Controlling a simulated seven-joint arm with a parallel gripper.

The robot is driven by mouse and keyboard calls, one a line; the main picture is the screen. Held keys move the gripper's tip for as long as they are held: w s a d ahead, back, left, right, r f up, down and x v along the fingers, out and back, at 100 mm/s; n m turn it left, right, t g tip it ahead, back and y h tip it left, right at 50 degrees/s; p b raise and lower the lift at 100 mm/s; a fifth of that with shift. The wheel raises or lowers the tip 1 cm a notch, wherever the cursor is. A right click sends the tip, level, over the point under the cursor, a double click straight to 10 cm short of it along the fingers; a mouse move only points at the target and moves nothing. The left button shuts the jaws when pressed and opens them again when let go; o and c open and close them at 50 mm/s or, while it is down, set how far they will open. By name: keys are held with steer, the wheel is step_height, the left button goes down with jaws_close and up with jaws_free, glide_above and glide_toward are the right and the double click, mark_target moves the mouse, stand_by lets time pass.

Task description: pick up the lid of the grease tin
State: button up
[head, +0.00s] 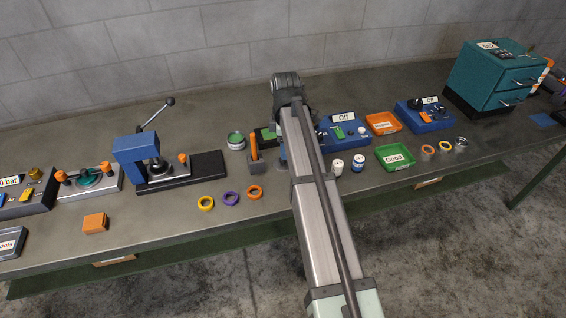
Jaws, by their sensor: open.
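A small round grey tin with a green top (236,140) stands upright on the bench, left of my arm. It looks like the grease tin. At this size I cannot tell whether the green is a lid or grease inside, and I make out no separate lid. My arm reaches up the middle of the picture and bends at a dark wrist joint beyond the tin's right side. The fingers of my gripper are hidden behind the arm, so its distance from the tin does not show.
An orange-handled tool in a grey block (256,156) stands close right of the tin. A blue press (137,155) is to its left. Yellow (206,204), purple (231,199) and orange (255,192) rings lie in front. A green tray (394,164) is right of my arm.

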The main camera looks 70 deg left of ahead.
steer(key=f, duration=0.4)
steer(key=shift+s+d, duration=0.15)
steer(key=shift+s, duration=0.1)
steer(key=shift+c, duration=0.3)
jaws_close()
